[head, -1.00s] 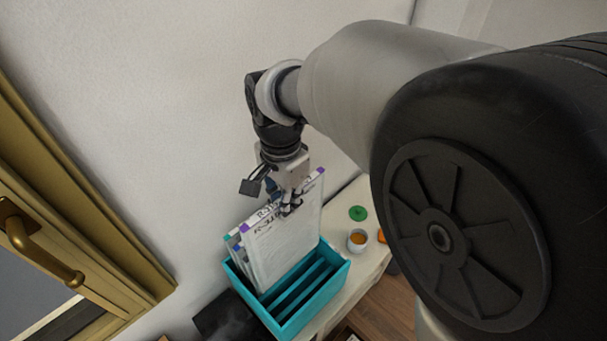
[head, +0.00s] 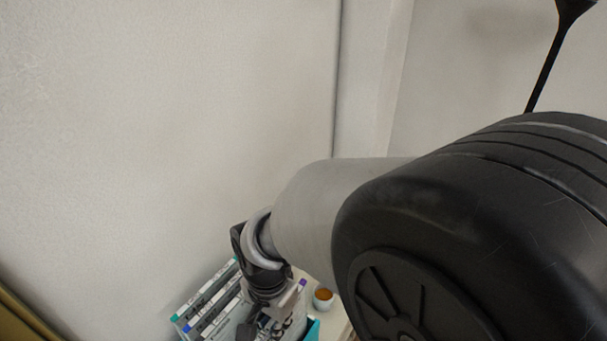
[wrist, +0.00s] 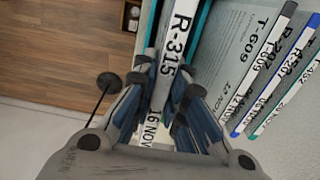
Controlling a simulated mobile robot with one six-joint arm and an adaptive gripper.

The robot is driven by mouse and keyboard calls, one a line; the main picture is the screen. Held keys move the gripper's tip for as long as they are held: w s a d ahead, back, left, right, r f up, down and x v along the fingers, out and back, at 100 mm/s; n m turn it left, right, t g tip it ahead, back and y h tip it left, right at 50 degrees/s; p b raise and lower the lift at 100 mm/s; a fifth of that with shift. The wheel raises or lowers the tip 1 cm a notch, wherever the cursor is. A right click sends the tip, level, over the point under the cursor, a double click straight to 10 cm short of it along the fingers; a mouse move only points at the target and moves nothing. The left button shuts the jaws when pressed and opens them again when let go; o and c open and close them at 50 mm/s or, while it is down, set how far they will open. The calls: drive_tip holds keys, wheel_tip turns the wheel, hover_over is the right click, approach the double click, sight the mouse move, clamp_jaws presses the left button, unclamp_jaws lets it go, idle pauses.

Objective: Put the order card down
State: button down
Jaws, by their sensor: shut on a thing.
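My gripper (wrist: 166,88) is shut on an order card (wrist: 184,28) marked R-315, 16 NOV in the wrist view. The card's label edge runs between the fingers. Beside it a teal rack (wrist: 202,22) holds other cards (wrist: 270,75), with labels such as T-609 and R-207. In the head view my gripper (head: 262,318) is low in the picture, among the cards (head: 208,292), and its fingertips are hard to make out. Only a corner of the teal rack (head: 313,329) shows there. The held card's lower edge is hidden, so I cannot tell whether it touches the slot bottom.
A white cup (head: 323,298) with amber contents stands right of the rack on a pale surface. The wall (head: 150,120) is close behind the rack. The wrist view shows wooden floor (wrist: 60,50) and a small wooden box (wrist: 132,16).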

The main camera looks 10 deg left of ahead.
wheel_tip(320, 180, down, 6)
drive_tip(key=b, duration=0.1)
idle(0.4)
drive_tip(key=shift+f, duration=0.15)
drive_tip(key=shift+f, duration=0.15)
drive_tip(key=c, duration=1.6)
unclamp_jaws()
drive_tip(key=shift+c, duration=0.2)
drive_tip(key=shift+r, duration=0.2)
